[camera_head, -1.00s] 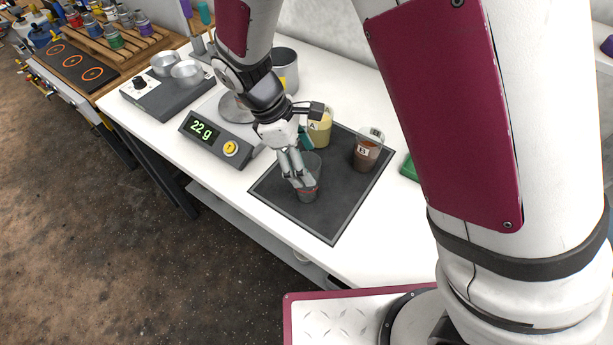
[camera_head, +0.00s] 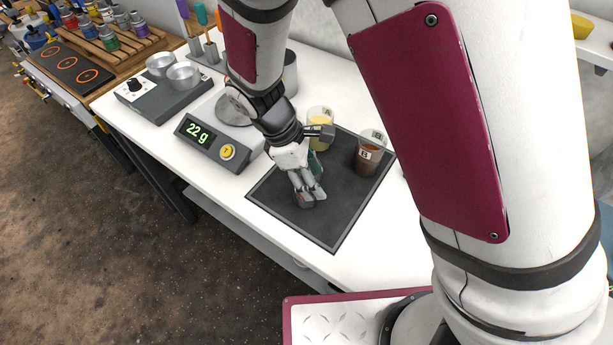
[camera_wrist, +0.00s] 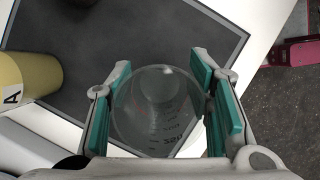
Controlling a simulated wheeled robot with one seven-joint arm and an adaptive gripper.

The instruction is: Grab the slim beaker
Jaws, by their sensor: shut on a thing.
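A clear glass beaker (camera_wrist: 160,120) with printed graduation marks is between the teal finger pads in the wrist view; it looks empty. I take it as the slim beaker. My gripper (camera_wrist: 158,108) is shut on it, one pad at each side. In the head view my gripper (camera_head: 308,190) is low over the dark mat, and its fingers hide most of the beaker. I cannot tell whether the beaker's base touches the mat.
Beaker A (camera_head: 320,127), with yellow contents, and beaker B (camera_head: 368,153), with brown contents, stand behind on the dark mat (camera_head: 335,222). A scale (camera_head: 205,140) reading 22 g is to the left. The mat's front part is clear.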

